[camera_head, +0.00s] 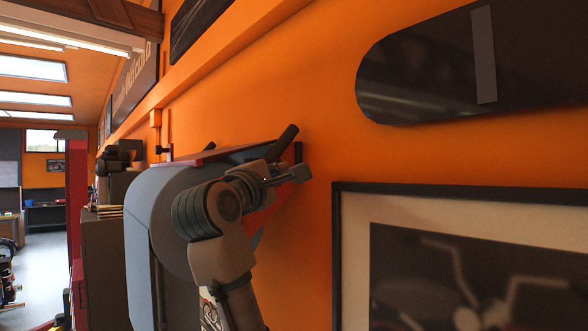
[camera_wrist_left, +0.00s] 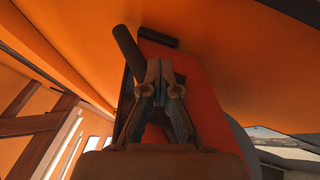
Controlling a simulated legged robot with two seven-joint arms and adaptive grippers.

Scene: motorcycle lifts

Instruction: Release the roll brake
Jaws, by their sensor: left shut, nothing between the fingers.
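A black rod-shaped lever (camera_head: 284,143), which looks like the roll brake handle, sticks up at the wall-side end of a grey machine. It also shows in the left wrist view (camera_wrist_left: 126,46), tilted, just left of the fingertips. My left gripper (camera_head: 297,174) is beside and slightly below the lever in the head view. In the wrist view the gripper (camera_wrist_left: 160,70) is shut with nothing between its fingers. Whether it touches the lever is not clear. The lever's base is hidden behind the gripper. My right gripper is out of view.
The grey rounded machine (camera_head: 142,215) stands close to the orange wall (camera_head: 310,90), with a red face (camera_wrist_left: 203,90) in the wrist view. A short black bar (camera_wrist_left: 158,38) lies beyond the fingertips. A framed picture (camera_head: 337,260) hangs at the right. Open floor (camera_head: 45,260) shows far left.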

